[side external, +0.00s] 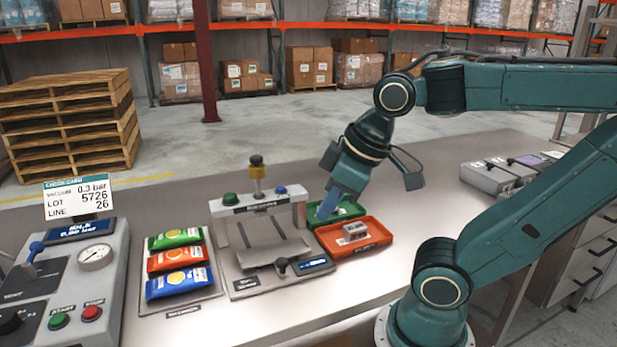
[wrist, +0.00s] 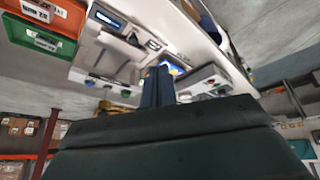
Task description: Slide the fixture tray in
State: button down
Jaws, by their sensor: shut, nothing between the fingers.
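The press-like station (side external: 258,207) stands in the middle of the bench, with a grey upright frame and a yellow-and-black plunger on top. Its grey fixture tray (side external: 262,250) lies low at the front, with a black knob (side external: 281,264) at its near edge. In the wrist view the station (wrist: 112,55) appears turned over, up and left of the fingers. My gripper (side external: 325,213) points down by the green bin (side external: 347,210), right of the station and apart from the tray. Its blue fingers (wrist: 158,86) are together and empty. I cannot tell their height over the bin.
An orange-red bin (side external: 372,243) holding a small grey block stands before the green bin. Left are several coloured pouches (side external: 178,263) on a plate and a control console (side external: 60,285) with gauge and buttons. Grey boxes (side external: 490,176) sit at the right. Bench front is clear.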

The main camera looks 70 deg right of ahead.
aim_at(276, 256)
jog(key=w+d+f+n+g+y, duration=0.1)
jog(key=w+f+n, duration=0.4)
jog(key=n, duration=0.6)
jog(key=w+d+f+n+g+y, duration=0.2)
jog(key=w+d+f+n+g, duration=0.2)
jog(key=n, duration=0.7)
jog(key=w+f+g, duration=0.1)
jog(key=w+f, duration=0.1)
jog(key=w, duration=0.1)
jog(key=shift+d+g, duration=0.35)
jog(key=shift+g, duration=0.05)
jog(key=shift+f, duration=0.1)
jog(key=x, duration=1)
jog(key=shift+s+a, duration=0.15)
jog(key=d, duration=0.1)
jog(key=w+d, duration=0.1)
jog(key=shift+w+d, duration=0.55)
jog(key=shift+d, duration=0.2)
jog(key=shift+w+d, duration=0.1)
